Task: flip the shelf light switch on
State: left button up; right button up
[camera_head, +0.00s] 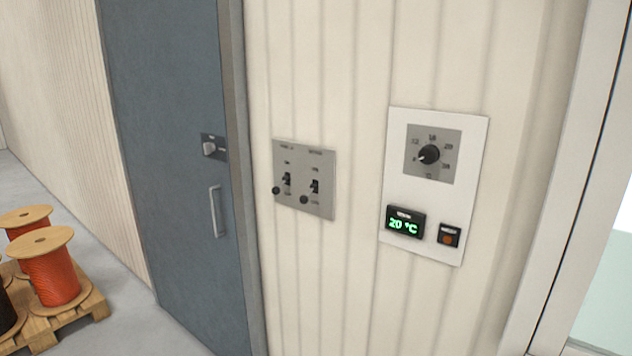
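A grey switch plate (302,160) is on the cream panelled wall near the middle of the head view. It carries two toggle switches side by side. The left switch lever (276,190) and the right switch lever (304,199) both end in black knobs that sit low on the plate. Small labels are printed above each switch, too small to read surely, so I cannot tell which one is the shelf light. Neither of my grippers shows in this view.
A thermostat panel (397,160) with a dial and a 20 °C display is to the right. Cable reels (52,278) stand on a wooden pallet (93,299).

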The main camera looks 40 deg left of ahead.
aim_at(275, 190)
jog(key=u, duration=1.35)
